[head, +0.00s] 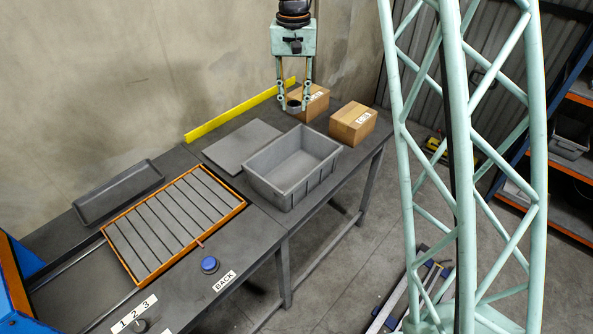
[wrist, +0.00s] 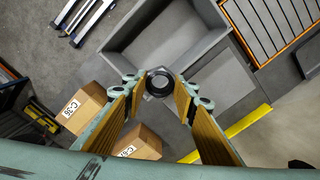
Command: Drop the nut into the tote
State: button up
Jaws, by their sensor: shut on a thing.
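The nut (wrist: 159,83) is a dark ring held between the fingertips of my gripper (wrist: 159,88) in the wrist view. In the head view my gripper (head: 294,105) points down with the dark nut (head: 293,106) at its tips, above the table's back part. The grey tote (head: 294,168) stands open on the table, and its visible inside looks empty. In the head view the nut appears just above and behind the tote's far rim. In the wrist view the tote (wrist: 162,30) lies beyond the nut, and the nut overlaps its near edge.
Two cardboard boxes (head: 353,123) (head: 311,102) stand to the right of and behind the tote. A flat grey panel (head: 241,146) lies to its left, with a yellow strip (head: 240,110) along the wall side. An orange-framed slatted tray (head: 174,222) and a blue button (head: 209,264) are further left.

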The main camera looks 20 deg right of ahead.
jog(key=shift+s+f, duration=0.1)
dwell(0.3)
jog(key=shift+s+f+n+p, duration=0.3)
jog(key=shift+s+f+p, duration=0.25)
jog(key=shift+p, duration=0.45)
jog(key=s+f+n+p, duration=0.2)
jog(key=s+f+p, duration=0.3)
jog(key=f+p, duration=0.1)
jog(key=shift+s+f, duration=0.1)
jog(key=shift+f, duration=0.05)
jog(key=shift+f+b, duration=1.3)
jog(key=shift+f, duration=1.6)
jog(key=o, duration=1)
